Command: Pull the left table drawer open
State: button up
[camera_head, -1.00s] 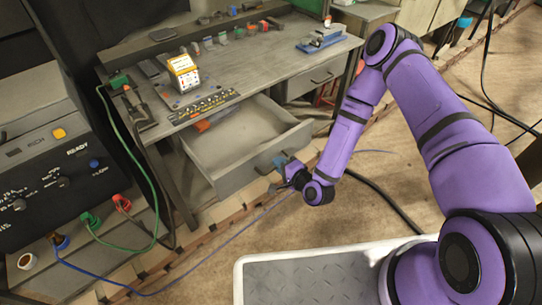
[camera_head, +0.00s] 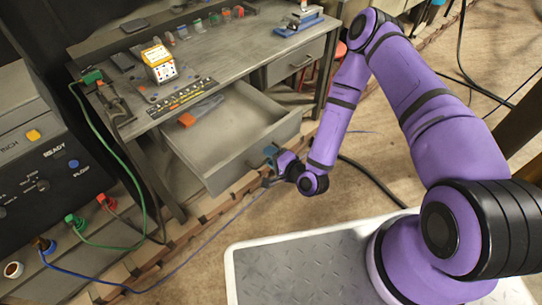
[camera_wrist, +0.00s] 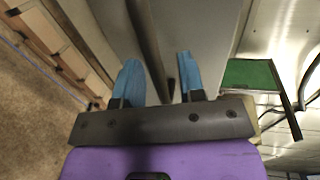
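The left table drawer (camera_head: 225,165) is a grey metal box. It stands pulled well out of the workbench, with its inside showing from above. My gripper (camera_head: 270,155) is at the drawer's front, near the right part of it. In the wrist view, my two blue fingers (camera_wrist: 158,82) stand apart, one on each side of a dark handle bar (camera_wrist: 148,40). Gaps show beside the bar, so the fingers do not look closed on it.
The workbench (camera_head: 235,60) carries a yellow-and-white box (camera_head: 159,64) and several small tools. A closed right drawer (camera_head: 297,62) sits beside the open one. A black control console (camera_head: 45,160) with green and blue cables stands at left. Floor in front is mostly clear.

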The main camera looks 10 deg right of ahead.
jog(key=v, duration=1.1)
jog(key=shift+w, duration=0.15)
dwell(0.3)
